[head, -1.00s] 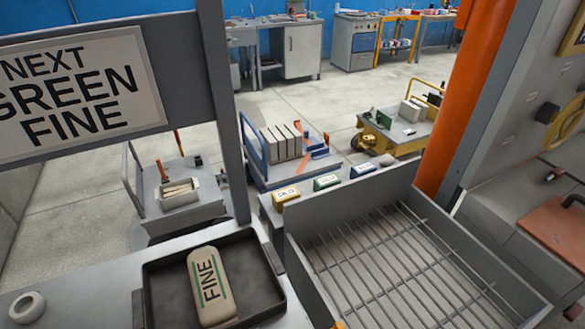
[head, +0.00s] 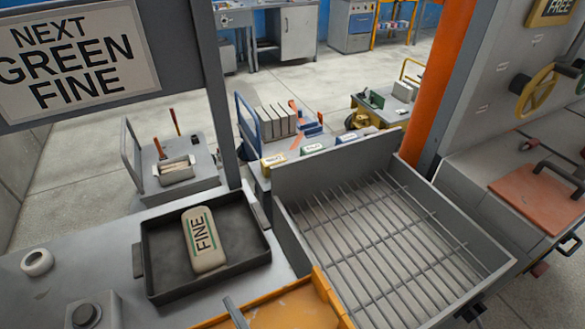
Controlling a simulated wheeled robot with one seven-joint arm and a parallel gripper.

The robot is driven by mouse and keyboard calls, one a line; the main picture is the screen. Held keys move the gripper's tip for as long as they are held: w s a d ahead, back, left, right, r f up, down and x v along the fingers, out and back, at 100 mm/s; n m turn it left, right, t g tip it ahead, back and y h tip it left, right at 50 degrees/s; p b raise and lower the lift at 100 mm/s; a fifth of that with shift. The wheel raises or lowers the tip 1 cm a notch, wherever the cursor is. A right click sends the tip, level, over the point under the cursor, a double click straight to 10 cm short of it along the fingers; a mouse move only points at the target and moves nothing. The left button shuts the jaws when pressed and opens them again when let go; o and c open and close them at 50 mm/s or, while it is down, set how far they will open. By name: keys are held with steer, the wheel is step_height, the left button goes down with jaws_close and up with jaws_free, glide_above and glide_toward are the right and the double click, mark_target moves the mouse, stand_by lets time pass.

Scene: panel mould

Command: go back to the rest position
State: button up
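My gripper does not show in the head view. A beige block (head: 207,252) with a green stripe and the word FINE lies in a dark tray (head: 160,289) on the grey bench. A sign (head: 70,62) reading NEXT GREEN FINE hangs on the grey frame at upper left.
A grey bin with a barred rack (head: 385,245) stands right of the tray. An orange, rimmed thing (head: 290,306) is cut off at the bottom edge. A white ring (head: 37,262) lies on the bench at left. An orange post (head: 437,100) and grey machine stand at right. Carts stand behind.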

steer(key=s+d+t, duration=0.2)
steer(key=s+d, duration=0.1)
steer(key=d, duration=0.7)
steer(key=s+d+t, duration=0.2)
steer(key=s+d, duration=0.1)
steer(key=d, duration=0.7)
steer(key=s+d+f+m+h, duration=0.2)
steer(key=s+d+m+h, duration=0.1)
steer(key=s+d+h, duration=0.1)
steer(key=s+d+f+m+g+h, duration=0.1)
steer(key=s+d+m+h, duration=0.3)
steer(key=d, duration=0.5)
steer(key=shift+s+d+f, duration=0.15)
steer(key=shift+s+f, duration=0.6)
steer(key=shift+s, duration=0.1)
